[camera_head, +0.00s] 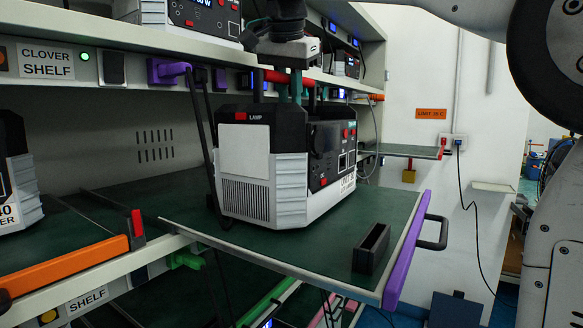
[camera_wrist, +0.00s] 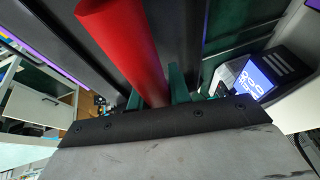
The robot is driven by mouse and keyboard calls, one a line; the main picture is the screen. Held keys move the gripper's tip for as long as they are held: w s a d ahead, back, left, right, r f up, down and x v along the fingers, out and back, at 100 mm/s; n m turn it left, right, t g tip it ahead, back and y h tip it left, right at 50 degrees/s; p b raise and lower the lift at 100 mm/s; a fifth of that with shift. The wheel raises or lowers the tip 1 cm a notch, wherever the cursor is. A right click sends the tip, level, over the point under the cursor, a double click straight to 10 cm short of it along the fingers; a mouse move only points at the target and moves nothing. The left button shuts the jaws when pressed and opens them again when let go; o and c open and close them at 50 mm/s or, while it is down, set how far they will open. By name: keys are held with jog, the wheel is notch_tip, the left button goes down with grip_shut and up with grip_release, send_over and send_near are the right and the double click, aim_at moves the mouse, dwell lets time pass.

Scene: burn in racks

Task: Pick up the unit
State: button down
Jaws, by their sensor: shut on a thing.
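The unit (camera_head: 262,168) is a grey and black power box with a blank white label, a vented side and a dark front panel with red buttons. It sits upright on a green pull-out shelf (camera_head: 345,222) in the head view. A red handle bar (camera_head: 277,77) runs across its top. My gripper (camera_head: 296,88) comes down from above with its green fingers around the red handle. In the wrist view the red handle (camera_wrist: 125,45) passes between the green fingers (camera_wrist: 178,85). The lower fingertips are partly hidden behind the unit's top.
The shelf has a purple front edge (camera_head: 406,250) with a black handle. A small black open box (camera_head: 371,247) stands on the shelf's right front. An upper shelf with other units (camera_head: 190,14) hangs close above. A black cable (camera_head: 205,150) hangs left of the unit.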

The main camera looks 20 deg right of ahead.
jog(key=shift+r, duration=0.2)
jog(key=shift+r, duration=0.1)
